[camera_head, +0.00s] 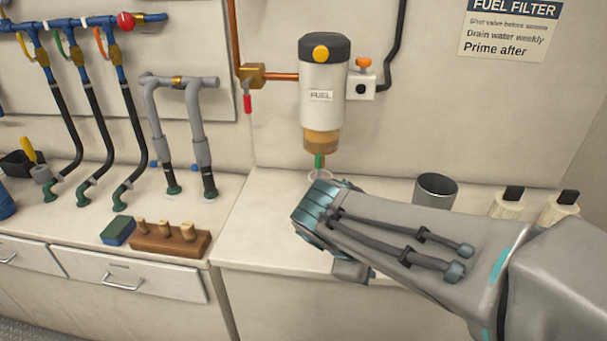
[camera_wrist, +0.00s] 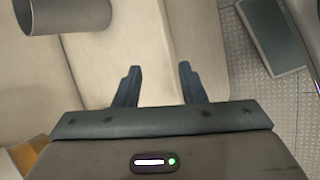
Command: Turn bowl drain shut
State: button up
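The fuel filter (camera_head: 322,85) is mounted on the wall, white with a dark cap, a yellow knob and a "FUEL" label. Its amber bowl (camera_head: 321,141) is at the bottom. A small green drain (camera_head: 319,161) hangs under the bowl, above a small clear cup (camera_head: 320,175). My gripper (camera_head: 313,205) is over the counter, just below and in front of the drain, apart from the bowl. In the wrist view my gripper (camera_wrist: 160,85) has its two fingers apart with nothing between them. The drain is not identifiable in the wrist view.
A grey metal cup (camera_head: 436,190) stands right of the filter, with two white bottles (camera_head: 507,203) (camera_head: 559,209) beyond. A valve with an orange knob (camera_head: 362,80) and copper piping flank the filter. A wooden plug block (camera_head: 168,240) lies on the left counter.

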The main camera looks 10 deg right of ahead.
jog(key=w+a+n+t+h+b, duration=0.2)
jog(key=w+n+t+h+b, duration=0.25)
jog(key=w+n, duration=0.35)
jog(key=n+t+y+b, duration=0.2)
jog(key=n+t+b, duration=0.3)
jog(key=n+t, duration=0.45)
send_near(317, 163)
jog(key=shift+n+g+h, duration=0.25)
jog(key=shift+n+g, duration=0.4)
jog(key=shift+g, duration=0.15)
jog(key=x, duration=0.2)
jog(key=b+x, duration=0.1)
jog(key=x, duration=0.2)
jog(key=r+b+x, duration=0.1)
jog(key=x, duration=0.2)
jog(key=shift+w+a+r, duration=0.1)
jog(key=shift+w+a, duration=0.05)
jog(key=shift+w, duration=0.2)
grip_shut()
